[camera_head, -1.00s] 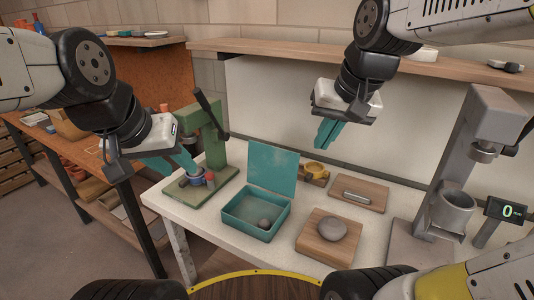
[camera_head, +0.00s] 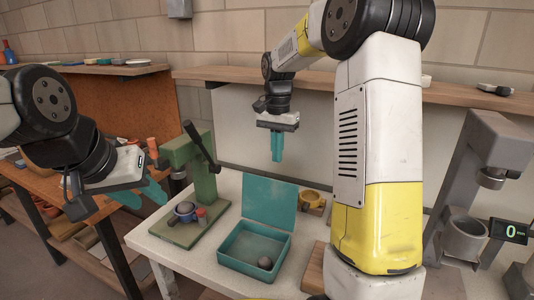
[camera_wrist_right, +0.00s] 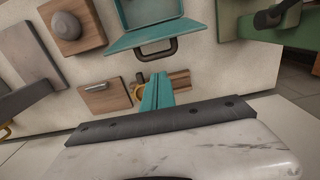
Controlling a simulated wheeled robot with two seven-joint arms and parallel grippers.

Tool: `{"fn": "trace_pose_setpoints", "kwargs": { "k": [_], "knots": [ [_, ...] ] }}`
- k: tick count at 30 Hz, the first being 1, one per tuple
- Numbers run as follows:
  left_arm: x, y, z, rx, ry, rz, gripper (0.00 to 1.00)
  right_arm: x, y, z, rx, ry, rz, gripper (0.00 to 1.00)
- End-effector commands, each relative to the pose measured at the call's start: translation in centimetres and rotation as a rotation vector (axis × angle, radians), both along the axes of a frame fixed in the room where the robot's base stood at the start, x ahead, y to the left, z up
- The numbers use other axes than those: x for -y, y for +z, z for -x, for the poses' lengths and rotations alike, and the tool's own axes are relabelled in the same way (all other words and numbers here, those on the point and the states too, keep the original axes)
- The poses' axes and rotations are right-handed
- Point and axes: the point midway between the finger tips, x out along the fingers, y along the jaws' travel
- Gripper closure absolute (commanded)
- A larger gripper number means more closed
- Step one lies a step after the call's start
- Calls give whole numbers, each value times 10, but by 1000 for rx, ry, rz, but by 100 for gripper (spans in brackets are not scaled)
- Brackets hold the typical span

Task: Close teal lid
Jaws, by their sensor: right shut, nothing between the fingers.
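The teal box (camera_head: 270,268) stands on the white table with a round grey lump inside. Its teal lid (camera_head: 269,204) is hinged at the back and stands up, wide open. In the right wrist view the lid (camera_wrist_right: 190,28) shows with a dark handle (camera_wrist_right: 157,49). My right gripper (camera_head: 277,158) is shut and empty, above and behind the lid, apart from it. Its teal fingers also show in the right wrist view (camera_wrist_right: 157,92), near the handle in the picture. My left gripper (camera_head: 143,194) is at the left, beyond the table's left edge, its fingers apart and empty.
A green press (camera_head: 200,180) stands left of the box. A yellow ring-shaped thing (camera_head: 311,199) is behind it on the right. My right arm hides much of the table's right part. A grey machine (camera_head: 487,160) stands far right, and a shelf (camera_head: 210,74) runs behind.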

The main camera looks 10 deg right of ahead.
Motion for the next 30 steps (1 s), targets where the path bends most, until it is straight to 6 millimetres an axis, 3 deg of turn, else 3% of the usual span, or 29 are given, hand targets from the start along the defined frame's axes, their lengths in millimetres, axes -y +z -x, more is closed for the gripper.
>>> {"fn": "trace_pose_setpoints", "kwargs": {
  "k": [6,12,30],
  "knots": [
    [0,0,0,0,0,0,64,1,-42,2,-4,1,1,100],
    [0,0,0,0,0,0,64,0,-66,1,-1,2,0,100],
    [0,0,0,0,0,0,64,-1,-72,-1,10,2,6,100]
  ]
}}
